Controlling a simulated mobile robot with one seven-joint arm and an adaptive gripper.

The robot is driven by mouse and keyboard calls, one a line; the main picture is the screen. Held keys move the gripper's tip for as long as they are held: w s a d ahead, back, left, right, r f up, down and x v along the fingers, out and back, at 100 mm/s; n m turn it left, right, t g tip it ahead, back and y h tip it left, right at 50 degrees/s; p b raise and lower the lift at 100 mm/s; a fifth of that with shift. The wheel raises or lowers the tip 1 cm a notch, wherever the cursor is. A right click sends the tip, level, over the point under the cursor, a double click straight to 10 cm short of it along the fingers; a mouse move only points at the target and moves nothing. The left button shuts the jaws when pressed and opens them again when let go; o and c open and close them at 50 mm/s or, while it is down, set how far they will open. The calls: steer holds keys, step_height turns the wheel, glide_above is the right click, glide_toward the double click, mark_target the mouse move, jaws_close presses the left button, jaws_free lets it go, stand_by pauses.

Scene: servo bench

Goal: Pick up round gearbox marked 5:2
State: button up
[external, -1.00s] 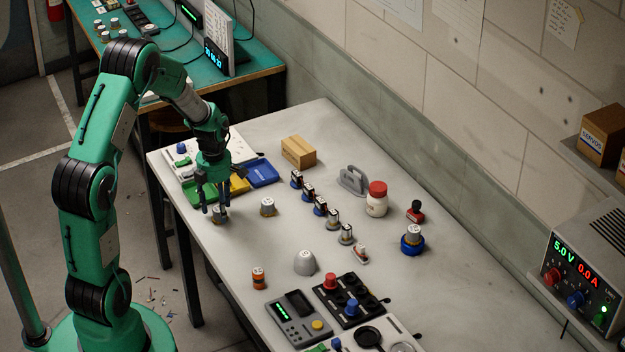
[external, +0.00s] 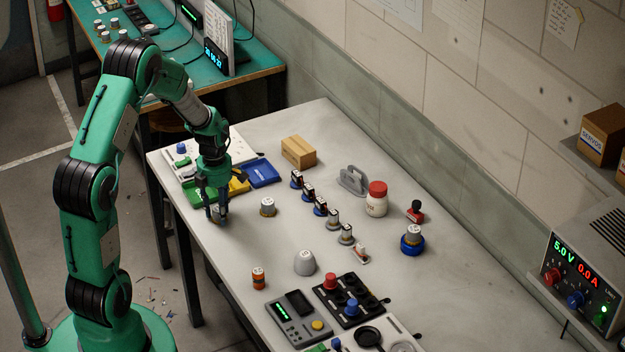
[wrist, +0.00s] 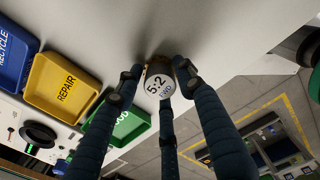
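The round gearbox marked 5:2 (wrist: 157,84) stands upright on the bench, its white labelled top facing my wrist camera. My gripper (wrist: 160,78) has its three dark fingers around it, with the tips very close to its sides. I cannot tell whether all of them touch it. In the external view my gripper (external: 217,214) points straight down at the near left part of the bench, and its fingers hide most of the gearbox.
A similar round gearbox (external: 268,207) stands just right of my gripper. Yellow (wrist: 62,85), blue (wrist: 14,55) and green (wrist: 125,127) sorting trays lie close by. A cardboard box (external: 298,152) and a row of small servos (external: 320,206) stand farther right. The bench's front edge is near.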

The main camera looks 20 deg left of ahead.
jaws_close()
steer(key=shift+r, duration=0.85)
step_height(320, 180, up, 2)
steer(key=shift+s+r+p, duration=0.1)
steer(key=shift+r+p, duration=0.05)
steer(key=shift+p, duration=0.4)
steer(key=s+a+r+p, duration=0.1)
steer(key=s, duration=1.4)
steer(key=shift+s+p, duration=0.35)
steer(key=shift+s, duration=0.05)
steer(key=shift+w+a+r, duration=0.1)
steer(key=shift+w, duration=0.05)
